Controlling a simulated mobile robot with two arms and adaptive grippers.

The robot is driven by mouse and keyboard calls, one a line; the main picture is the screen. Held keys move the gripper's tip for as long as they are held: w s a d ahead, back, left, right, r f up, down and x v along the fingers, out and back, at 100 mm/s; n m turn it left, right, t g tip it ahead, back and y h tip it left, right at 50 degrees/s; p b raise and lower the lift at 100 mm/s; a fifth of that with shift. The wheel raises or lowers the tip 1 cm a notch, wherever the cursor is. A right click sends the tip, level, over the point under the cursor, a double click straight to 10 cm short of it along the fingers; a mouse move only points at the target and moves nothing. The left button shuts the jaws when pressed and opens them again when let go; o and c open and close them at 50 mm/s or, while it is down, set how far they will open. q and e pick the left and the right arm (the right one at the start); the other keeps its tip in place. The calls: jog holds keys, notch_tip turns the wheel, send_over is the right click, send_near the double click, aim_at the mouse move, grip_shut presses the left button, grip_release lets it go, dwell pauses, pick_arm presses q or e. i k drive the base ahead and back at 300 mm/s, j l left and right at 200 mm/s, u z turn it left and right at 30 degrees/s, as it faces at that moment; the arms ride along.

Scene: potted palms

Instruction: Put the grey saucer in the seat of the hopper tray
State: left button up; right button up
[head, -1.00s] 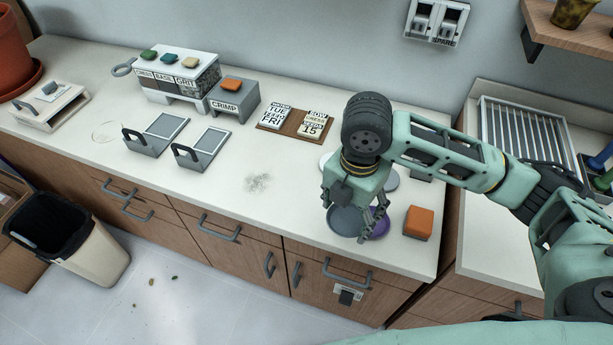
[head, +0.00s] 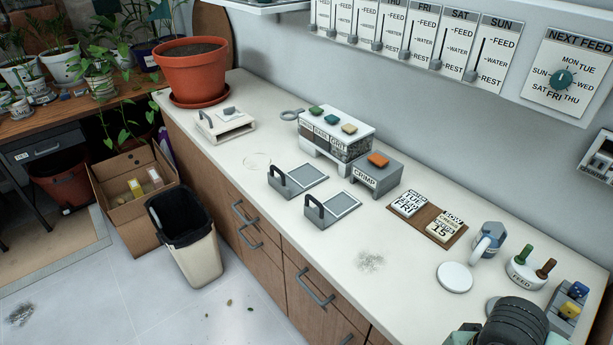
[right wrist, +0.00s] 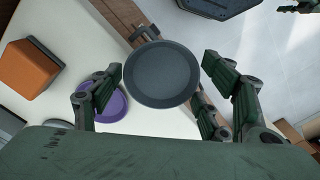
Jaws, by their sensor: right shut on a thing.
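The grey saucer (right wrist: 160,75) is round and shallow, with its dish facing the camera in the right wrist view. My right gripper (right wrist: 161,72) is shut on it, one finger at each side of the rim. Two grey trays with upright handles and pale square insets stand on the counter, the left one (head: 310,173) just in front of the labelled hopper box (head: 338,140) and the other (head: 343,204) nearer. Both insets look empty.
A purple saucer (right wrist: 112,106) and an orange-topped block (right wrist: 27,68) are near my right gripper. A bin (head: 187,240) stands below.

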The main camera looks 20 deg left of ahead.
aim_at(306, 175)
jog(key=i+j, duration=0.15)
jog(key=j, duration=0.2)
jog(key=i+j+z, duration=0.1)
jog(key=j, duration=0.25)
jog(key=i+j, duration=0.2)
jog(key=j, duration=0.15)
jog(key=i+j+z, duration=0.1)
jog(key=j, duration=0.25)
